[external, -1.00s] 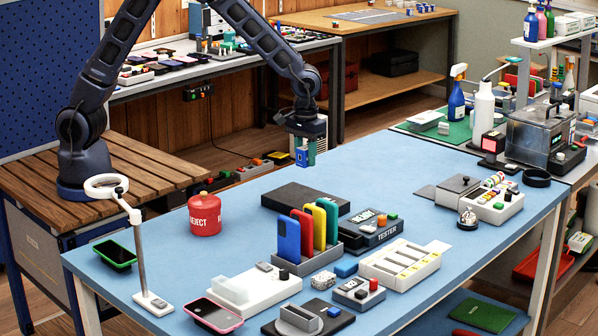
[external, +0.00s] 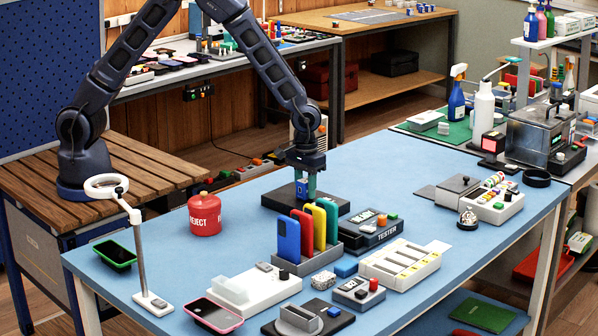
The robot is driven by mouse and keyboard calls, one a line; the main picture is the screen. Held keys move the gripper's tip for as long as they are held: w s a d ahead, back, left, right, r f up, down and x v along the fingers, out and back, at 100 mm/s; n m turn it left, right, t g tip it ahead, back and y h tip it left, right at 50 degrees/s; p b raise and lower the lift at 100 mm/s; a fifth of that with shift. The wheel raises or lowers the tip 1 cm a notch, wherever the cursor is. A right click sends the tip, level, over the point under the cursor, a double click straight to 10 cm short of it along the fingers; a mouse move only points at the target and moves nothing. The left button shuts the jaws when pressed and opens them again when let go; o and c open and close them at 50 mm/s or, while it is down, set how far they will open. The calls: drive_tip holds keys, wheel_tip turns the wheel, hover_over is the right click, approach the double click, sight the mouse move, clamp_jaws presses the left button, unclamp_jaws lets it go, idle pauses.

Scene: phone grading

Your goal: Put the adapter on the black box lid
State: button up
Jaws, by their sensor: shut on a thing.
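The black box lid (external: 278,200) lies flat on the blue table, behind the rack of coloured phones. My gripper (external: 305,187) is over the lid, pointing down. It is shut on a small blue piece, the adapter (external: 302,189). The adapter's lower end is at or just above the lid's top; I cannot tell whether they touch. The gripper's fingers hide part of the adapter.
A rack (external: 318,258) holding upright blue, red, yellow and green phones stands just in front of the lid. A tester box (external: 373,237) is to the right. A red reject can (external: 204,214) stands to the left.

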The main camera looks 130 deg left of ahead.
drive_tip(key=shift+f, duration=0.15)
drive_tip(key=o, duration=1)
drive_tip(key=shift+c, duration=0.2)
